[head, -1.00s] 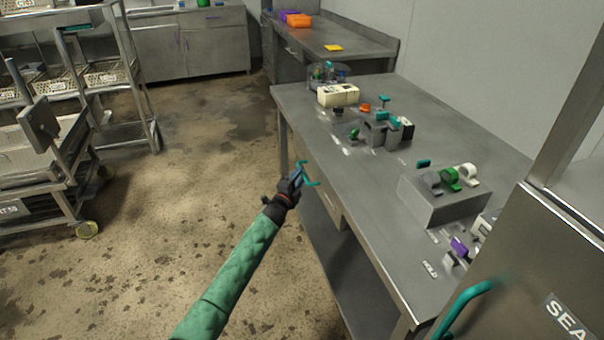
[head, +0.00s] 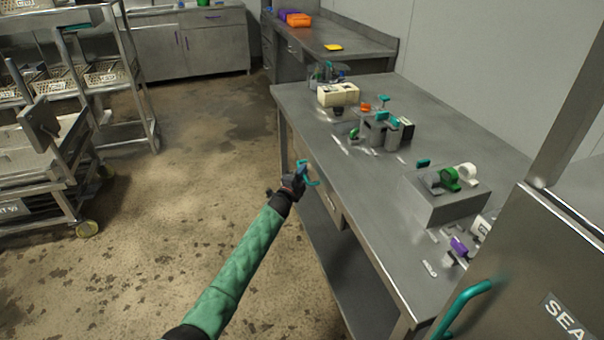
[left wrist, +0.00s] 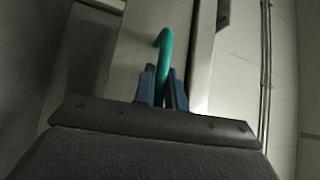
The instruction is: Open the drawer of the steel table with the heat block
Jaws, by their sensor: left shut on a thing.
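The steel table (head: 345,185) stands at the right of the head view, with its drawer front (head: 331,206) under the left edge. A teal handle (head: 309,174) sticks out from this front; it also shows in the left wrist view (left wrist: 165,50). My left gripper (head: 302,176) is at the handle. In the left wrist view its two dark blue fingers (left wrist: 162,88) are shut on the handle's bar. The drawer looks closed, though my gripper hides part of it. I cannot tell for sure which table item is the heat block. My right gripper is out of view.
Small devices (head: 385,132), a cream box (head: 338,95) and a grey block with tape rolls (head: 445,205) stand on the table. A steel door with a teal handle (head: 465,305) is at the lower right. A wheeled rack (head: 100,90) stands left. The floor between is clear.

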